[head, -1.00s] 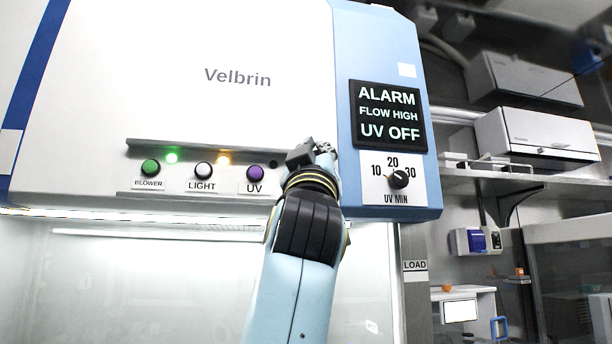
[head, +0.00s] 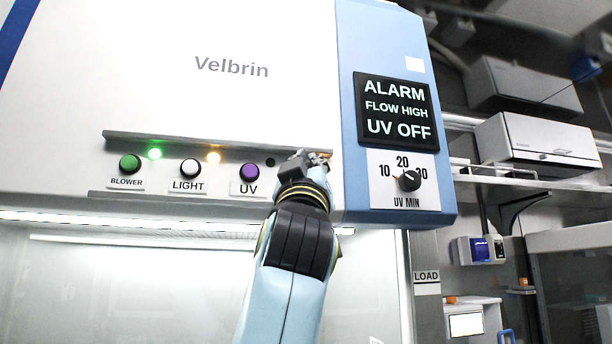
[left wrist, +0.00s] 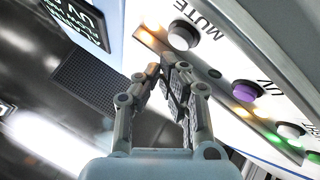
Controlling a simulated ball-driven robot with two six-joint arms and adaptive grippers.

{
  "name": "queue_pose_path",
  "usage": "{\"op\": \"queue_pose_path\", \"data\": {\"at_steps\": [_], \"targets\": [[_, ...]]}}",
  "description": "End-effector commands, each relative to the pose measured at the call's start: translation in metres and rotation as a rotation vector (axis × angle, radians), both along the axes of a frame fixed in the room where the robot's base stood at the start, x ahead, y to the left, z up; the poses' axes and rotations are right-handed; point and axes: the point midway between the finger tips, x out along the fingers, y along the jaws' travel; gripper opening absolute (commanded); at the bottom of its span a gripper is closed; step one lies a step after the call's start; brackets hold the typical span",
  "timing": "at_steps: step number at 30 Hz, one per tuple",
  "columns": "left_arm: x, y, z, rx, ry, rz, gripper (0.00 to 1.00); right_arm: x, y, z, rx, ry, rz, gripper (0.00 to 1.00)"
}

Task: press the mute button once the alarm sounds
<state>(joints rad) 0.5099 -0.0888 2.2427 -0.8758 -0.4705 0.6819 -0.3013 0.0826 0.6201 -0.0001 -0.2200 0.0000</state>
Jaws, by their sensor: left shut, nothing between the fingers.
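The mute button (left wrist: 182,36) is a round grey button with a dark rim, beside the word MUTE in the left wrist view. In the head view my left gripper hides it. My left gripper (head: 312,157) is in front of the button strip, right of the UV button (head: 249,172). In the left wrist view its fingertips (left wrist: 168,70) are together with nothing between them, just below the mute button in the picture. A gap shows there; the exact distance is unclear. The display (head: 397,110) reads ALARM, FLOW HIGH, UV OFF. My right gripper is out of view.
The green blower button (head: 130,164) and white light button (head: 190,169) sit left of the UV button. Green and amber lamps glow above them. The UV MIN dial (head: 409,181) is on the blue side panel, right of my gripper. A ledge (head: 200,141) runs above the buttons.

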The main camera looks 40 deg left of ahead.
Motion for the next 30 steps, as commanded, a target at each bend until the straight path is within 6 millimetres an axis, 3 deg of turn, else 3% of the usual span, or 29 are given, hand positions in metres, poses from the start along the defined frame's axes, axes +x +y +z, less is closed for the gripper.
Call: {"op": "queue_pose_path", "data": {"at_steps": [30], "targets": [[0.0003,0.0003,-0.0003,0.000,0.000,0.000,0.00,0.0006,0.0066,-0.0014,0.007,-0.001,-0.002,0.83]]}}
